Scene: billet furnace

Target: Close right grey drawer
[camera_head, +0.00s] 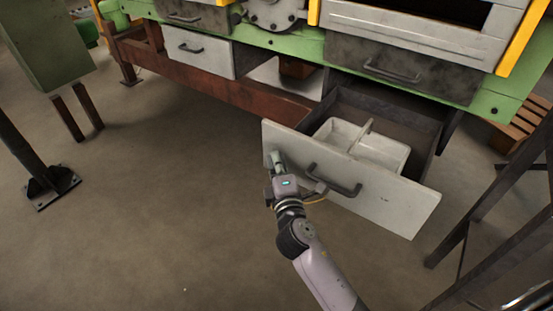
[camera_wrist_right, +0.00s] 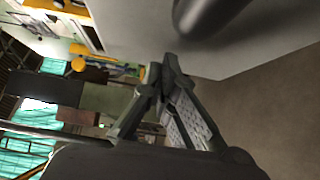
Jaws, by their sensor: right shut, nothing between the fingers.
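The right grey drawer (camera_head: 390,202) is pulled well out from under the green machine, with a pale front and a dark handle (camera_head: 335,180). A white divided tray (camera_head: 378,150) lies inside it. My right gripper (camera_head: 276,158) is shut and empty at the left part of the drawer front, left of the handle. It looks to be at or very near the front; I cannot tell if it touches. In the right wrist view its fingertips (camera_wrist_right: 168,70) meet, with the pale drawer front (camera_wrist_right: 130,30) and the blurred dark handle (camera_wrist_right: 205,12) close by. My left gripper is not in view.
Another grey drawer (camera_head: 198,50) at the left sits under the machine. A dark drawer (camera_head: 390,72) is above the open one. A rusty beam (camera_head: 220,88) runs along the machine's base. Dark metal legs (camera_head: 490,205) stand at the right. The floor (camera_head: 150,220) at the left is clear.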

